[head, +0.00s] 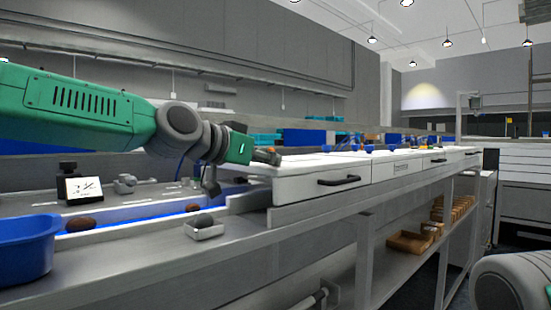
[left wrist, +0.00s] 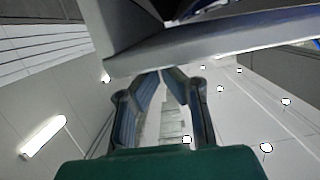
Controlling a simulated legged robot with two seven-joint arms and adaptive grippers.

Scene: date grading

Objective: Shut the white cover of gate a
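White covers run in a row along the bench. The nearest white cover (head: 305,187) has a black handle (head: 338,180) on its front face; I cannot read which one is gate a. My left gripper (head: 274,157) is at the near left end of this cover, by its top edge; I cannot tell if it touches. In the left wrist view the two fingers (left wrist: 160,72) come together at their tips with nothing seen between them. A pale slab with a straight edge (left wrist: 215,48) lies just beyond the tips. My right gripper is not in view.
A blue bowl (head: 27,248) stands at the left front. A black device with a screen (head: 82,188) stands behind. Wooden boxes (head: 410,241) sit on the lower shelf.

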